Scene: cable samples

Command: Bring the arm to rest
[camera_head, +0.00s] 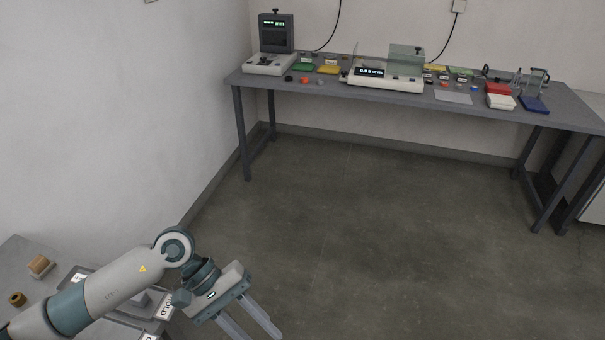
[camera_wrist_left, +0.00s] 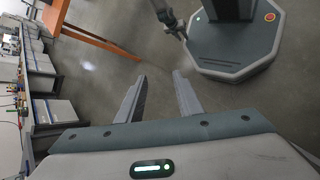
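My left arm comes in from the lower left in the head view. Its gripper (camera_head: 262,335) hangs over the floor, to the right of a grey table at the lower left, and points down and to the right. Its fingers are apart. In the left wrist view the left gripper (camera_wrist_left: 160,82) also shows two separated fingers with only bare floor between them. It holds nothing. My right gripper does not show in the head view. A small dark jointed part at the top of the left wrist view may belong to my right arm, but it is too small to read.
A grey workbench (camera_head: 330,86) along the back wall carries a balance-like device (camera_head: 385,78), a dark-screened instrument (camera_head: 275,40) and small coloured trays. The near-left table (camera_head: 25,262) holds brown spools (camera_head: 40,265) and labelled trays (camera_head: 163,307). The floor between is clear.

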